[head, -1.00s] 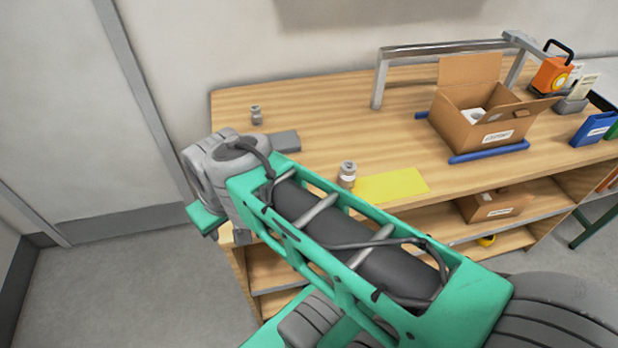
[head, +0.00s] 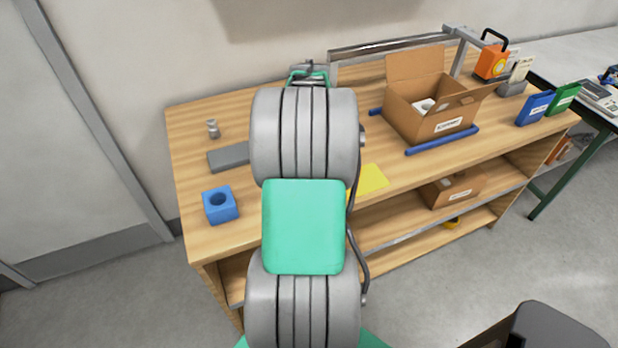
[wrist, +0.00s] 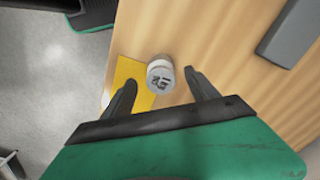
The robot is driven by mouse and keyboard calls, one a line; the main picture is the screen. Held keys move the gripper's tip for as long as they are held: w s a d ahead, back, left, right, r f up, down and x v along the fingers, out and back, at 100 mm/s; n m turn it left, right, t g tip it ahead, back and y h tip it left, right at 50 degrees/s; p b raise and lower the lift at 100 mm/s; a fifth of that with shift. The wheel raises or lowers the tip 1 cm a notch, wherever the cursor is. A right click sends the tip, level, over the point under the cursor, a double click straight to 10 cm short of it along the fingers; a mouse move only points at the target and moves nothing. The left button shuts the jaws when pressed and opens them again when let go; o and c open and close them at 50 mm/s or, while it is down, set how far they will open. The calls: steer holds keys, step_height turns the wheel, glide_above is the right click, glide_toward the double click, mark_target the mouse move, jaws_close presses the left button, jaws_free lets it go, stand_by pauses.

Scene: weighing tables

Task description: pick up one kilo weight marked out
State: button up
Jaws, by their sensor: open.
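A small grey cylindrical weight (wrist: 160,75) with a dark marking on its top stands by the edge of the yellow sheet (wrist: 129,72) in the wrist view. I cannot read the marking surely. My gripper (wrist: 161,83) is open, with one finger to each side of the weight in the picture and no visible contact. In the head view my arm hides this weight and the gripper fingers; part of the yellow sheet (head: 372,180) shows. Another small metal weight (head: 213,129) stands at the back left of the wooden table (head: 300,108).
A dark grey slab (head: 228,157) and a blue block with a hole (head: 220,205) lie on the table's left. An open cardboard box (head: 432,115) stands between blue bars (head: 442,140) at the right. A metal frame (head: 395,45) rises behind it.

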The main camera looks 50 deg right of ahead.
step_height(320, 180, down, 3)
jaws_close()
stand_by(0.8)
steer(key=shift+w+d+r, duration=0.1)
steer(key=shift+r, duration=0.05)
stand_by(0.3)
